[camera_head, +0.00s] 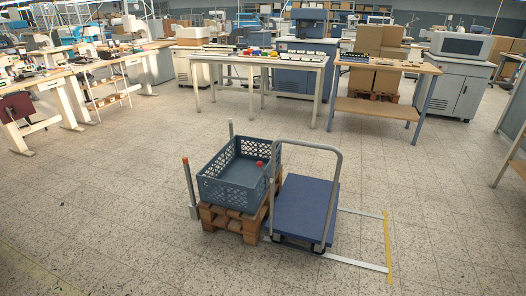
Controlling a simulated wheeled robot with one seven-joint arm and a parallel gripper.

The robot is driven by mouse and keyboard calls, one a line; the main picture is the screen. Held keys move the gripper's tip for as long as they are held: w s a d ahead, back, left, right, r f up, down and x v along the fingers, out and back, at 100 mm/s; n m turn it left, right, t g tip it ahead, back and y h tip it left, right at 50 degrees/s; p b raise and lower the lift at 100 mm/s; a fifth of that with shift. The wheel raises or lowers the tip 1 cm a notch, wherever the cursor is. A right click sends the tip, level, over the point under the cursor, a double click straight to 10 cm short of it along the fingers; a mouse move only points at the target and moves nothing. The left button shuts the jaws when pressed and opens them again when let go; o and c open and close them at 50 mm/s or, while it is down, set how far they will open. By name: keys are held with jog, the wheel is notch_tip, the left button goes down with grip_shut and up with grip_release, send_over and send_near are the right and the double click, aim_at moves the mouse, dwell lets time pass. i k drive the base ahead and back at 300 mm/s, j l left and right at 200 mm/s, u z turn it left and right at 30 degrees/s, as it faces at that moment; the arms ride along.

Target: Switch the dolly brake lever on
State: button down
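The dolly (303,205) stands on the floor right of centre. It has a flat blue platform and a grey tubular push handle (339,180) rising at its near right side. Small dark wheels show under its near edge. I cannot make out the brake lever; it is too small to tell or hidden. The platform is empty. My gripper is not in view.
A blue-grey open crate (232,192) sits on a wooden pallet (228,220) directly left of the dolly. A yellow floor strip (387,240) lies to the right. The near floor is clear; worktables (262,59) stand behind.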

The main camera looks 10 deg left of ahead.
aim_at(260, 163)
jog(key=i+u, duration=0.25)
jog(key=i, duration=0.25)
jog(key=i+l+u, duration=0.2)
jog(key=i, duration=0.25)
jog(key=i+l+u, duration=0.25)
jog(key=i, duration=0.25)
jog(key=i+l+u, duration=0.25)
jog(key=i+l, duration=0.1)
jog(key=i, duration=0.1)
